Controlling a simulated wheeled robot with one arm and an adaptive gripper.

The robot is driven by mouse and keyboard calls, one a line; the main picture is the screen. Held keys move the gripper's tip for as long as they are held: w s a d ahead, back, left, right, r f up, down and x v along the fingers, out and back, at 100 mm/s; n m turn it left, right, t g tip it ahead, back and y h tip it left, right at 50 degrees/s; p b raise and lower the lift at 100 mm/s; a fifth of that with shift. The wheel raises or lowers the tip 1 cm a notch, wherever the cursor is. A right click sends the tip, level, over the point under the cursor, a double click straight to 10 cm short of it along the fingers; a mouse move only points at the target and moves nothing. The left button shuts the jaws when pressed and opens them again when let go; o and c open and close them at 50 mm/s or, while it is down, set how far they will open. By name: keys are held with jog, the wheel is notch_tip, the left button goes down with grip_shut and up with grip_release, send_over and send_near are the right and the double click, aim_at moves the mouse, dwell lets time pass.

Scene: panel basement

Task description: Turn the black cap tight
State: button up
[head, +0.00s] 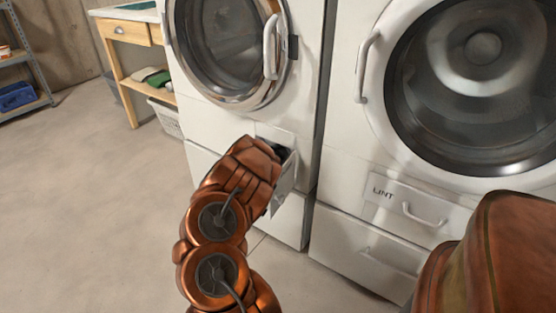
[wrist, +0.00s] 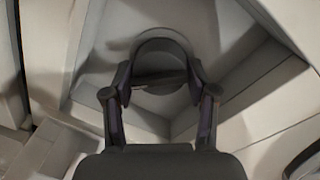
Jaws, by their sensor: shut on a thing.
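The black cap (wrist: 160,58) shows in the wrist view as a round dark piece with a bar across it. It sits in a pale recess behind an open flap. My gripper (wrist: 160,88) has its two fingers at the left and right sides of the cap and is shut on it. In the head view my arm reaches to the opening low on the left washer (head: 250,120), and the arm hides the cap and most of the gripper there. The open flap (head: 287,172) hangs to the right of my wrist. How far the cap is turned cannot be told.
The right machine (head: 345,135) stands close beside the left one, with a handled panel marked LINT (head: 392,199). A wooden table (head: 128,40) and a white basket (head: 165,117) stand behind on the left. A metal shelf (head: 28,62) is at far left. The floor at left is clear.

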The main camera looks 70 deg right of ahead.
jog(key=shift+m+b, duration=0.9)
jog(key=shift+m, duration=0.4)
jog(key=shift+r, duration=0.2)
jog(key=o, duration=1.1)
jog(key=shift+f, duration=0.1)
jog(key=shift+o, duration=0.2)
jog(key=shift+f, duration=0.1)
jog(key=shift+w+a, duration=0.1)
jog(key=shift+a, duration=0.45)
jog(key=v, duration=1.1)
